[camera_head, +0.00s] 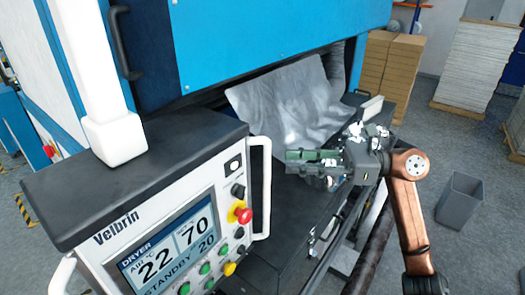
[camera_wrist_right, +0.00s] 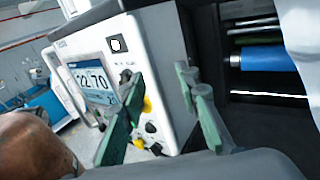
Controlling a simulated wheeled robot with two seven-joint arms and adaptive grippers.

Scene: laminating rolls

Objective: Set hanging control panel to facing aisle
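The hanging control panel (camera_head: 110,220), marked Velbrin, hangs from a white post (camera_head: 113,135) at the left of the head view. Its screen (camera_head: 178,245) reads dryer, 22, 70, standby 20, and its front faces the lower right. A white handle (camera_head: 262,188) stands on its right side and another (camera_head: 62,275) at its lower left. My right gripper (camera_head: 290,160) is right of the near handle, apart from it in the picture. In the wrist view its green fingers (camera_wrist_right: 160,76) are spread and empty, with the panel (camera_wrist_right: 165,60) beyond them. My left gripper is out of view.
A blue machine (camera_head: 260,40) with a dark handle stands behind the panel. A grey sheet (camera_head: 290,100) droops over its dark bed (camera_head: 200,115). A grey bin (camera_head: 460,200) stands on the floor at right. Stacked boards (camera_head: 475,60) are at the back right.

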